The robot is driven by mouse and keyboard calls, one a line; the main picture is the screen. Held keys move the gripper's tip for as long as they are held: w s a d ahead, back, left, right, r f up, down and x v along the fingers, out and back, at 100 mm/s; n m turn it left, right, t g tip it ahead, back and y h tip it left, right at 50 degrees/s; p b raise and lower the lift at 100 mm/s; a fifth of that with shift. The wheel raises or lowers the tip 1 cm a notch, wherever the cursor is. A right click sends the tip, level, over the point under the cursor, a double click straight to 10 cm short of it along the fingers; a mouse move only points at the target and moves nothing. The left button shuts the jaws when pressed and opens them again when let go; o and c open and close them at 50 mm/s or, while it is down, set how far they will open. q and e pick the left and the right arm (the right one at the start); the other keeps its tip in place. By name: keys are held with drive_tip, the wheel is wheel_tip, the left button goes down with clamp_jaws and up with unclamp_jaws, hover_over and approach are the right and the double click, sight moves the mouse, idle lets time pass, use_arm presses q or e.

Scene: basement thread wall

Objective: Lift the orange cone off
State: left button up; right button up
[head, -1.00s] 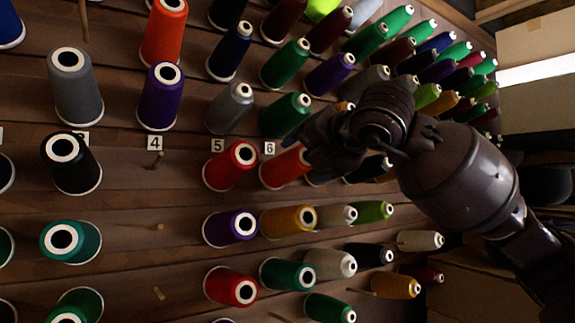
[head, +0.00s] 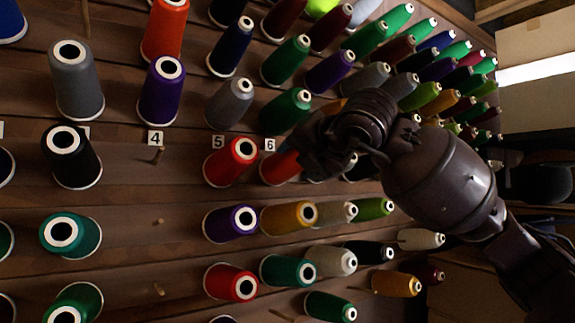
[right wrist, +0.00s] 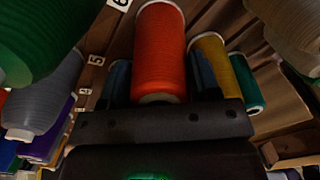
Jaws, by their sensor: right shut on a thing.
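The orange cone (head: 279,168) sits on the thread wall just below the label 6. My right gripper (head: 318,155) is at its narrow front end and hides that end in the head view. In the right wrist view the orange cone (right wrist: 160,55) stands straight ahead, with its narrow end against the dark gripper (right wrist: 155,125). The right gripper is shut on the cone; its fingertips are hard to make out. The cone's wide base still looks close to the boards. My left gripper is not in view.
A red cone (head: 231,161) is close on the left, a dark green cone (head: 286,111) above, and a yellow cone (head: 288,217) below. A bare peg (head: 158,155) stands under label 4. Many other cones crowd the wall around my right arm.

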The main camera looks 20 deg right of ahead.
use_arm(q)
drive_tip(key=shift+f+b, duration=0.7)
use_arm(e)
drive_tip(key=shift+v, duration=1.45)
use_arm(q)
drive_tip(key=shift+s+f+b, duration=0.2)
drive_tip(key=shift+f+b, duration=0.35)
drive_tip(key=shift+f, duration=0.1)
drive_tip(key=shift+b, duration=0.35)
use_arm(e)
drive_tip(key=v, duration=0.8)
drive_tip(key=shift+s, duration=0.3)
drive_tip(key=shift+f, duration=0.1)
use_arm(q)
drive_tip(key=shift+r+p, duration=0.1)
drive_tip(key=shift+p, duration=0.5)
use_arm(e)
drive_tip(key=shift+s+d+r, duration=0.1)
drive_tip(key=shift+s+r, duration=0.6)
drive_tip(key=shift+s, duration=0.2)
drive_tip(key=shift+s+d+r, duration=0.15)
drive_tip(key=shift+s+r, duration=0.5)
drive_tip(key=shift+s, duration=0.25)
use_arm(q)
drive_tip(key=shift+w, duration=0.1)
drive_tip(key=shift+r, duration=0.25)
use_arm(e)
drive_tip(key=shift+s, duration=0.1)
